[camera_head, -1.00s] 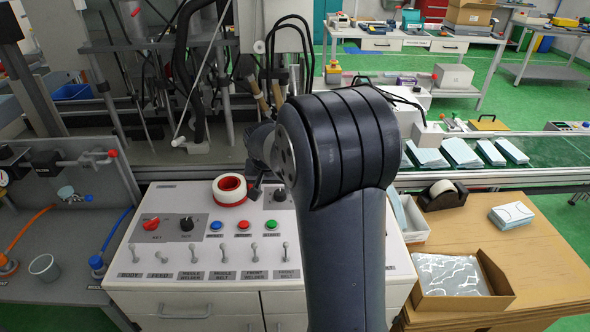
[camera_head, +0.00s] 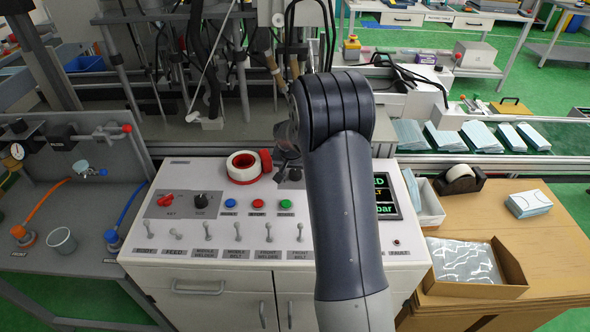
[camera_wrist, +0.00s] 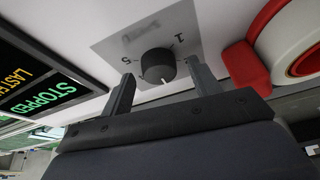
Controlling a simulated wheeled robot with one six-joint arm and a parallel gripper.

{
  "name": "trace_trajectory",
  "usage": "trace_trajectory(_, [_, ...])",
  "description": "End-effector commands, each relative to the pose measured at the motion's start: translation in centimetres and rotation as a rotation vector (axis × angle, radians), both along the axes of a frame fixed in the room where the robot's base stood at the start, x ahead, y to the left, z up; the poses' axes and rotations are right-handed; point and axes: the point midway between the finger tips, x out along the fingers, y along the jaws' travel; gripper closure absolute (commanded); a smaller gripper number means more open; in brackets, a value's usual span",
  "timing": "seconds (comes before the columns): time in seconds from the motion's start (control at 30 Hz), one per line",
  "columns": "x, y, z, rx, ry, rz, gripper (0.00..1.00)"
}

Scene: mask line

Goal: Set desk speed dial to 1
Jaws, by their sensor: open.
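The speed dial (camera_wrist: 157,66) is a round black knob on a grey plate (camera_wrist: 112,47) marked 1 at right and 5 at left in the wrist view. A short white mark shows on its lower side, away from both numbers. My gripper (camera_wrist: 162,73) is open, with one finger on each side of the knob. I cannot tell whether either finger touches it. In the head view the dial (camera_head: 295,175) is partly hidden behind my arm and gripper.
A red and white tape roll (camera_head: 246,167) lies left of the dial; its red part is close to my right finger in the wrist view. A lit display (camera_head: 383,196) is right of the dial. Buttons and several toggle switches line the white console (camera_head: 130,255).

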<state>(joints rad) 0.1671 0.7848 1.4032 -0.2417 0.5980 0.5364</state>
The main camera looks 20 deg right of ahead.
Motion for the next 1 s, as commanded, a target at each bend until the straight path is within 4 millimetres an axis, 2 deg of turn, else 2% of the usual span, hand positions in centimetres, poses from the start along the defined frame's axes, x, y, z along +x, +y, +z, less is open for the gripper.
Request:
trace_trajectory(0.37, [0.15, -0.09, -0.38, -0.001, -0.001, 0.0, 0.42])
trace_trajectory(0.9, [0.15, -0.07, -0.37, 0.0, 0.0, 0.0, 0.86])
trace_trajectory(1.0, [0.14, -0.07, -0.36, 0.0, 0.0, 0.002, 0.86])
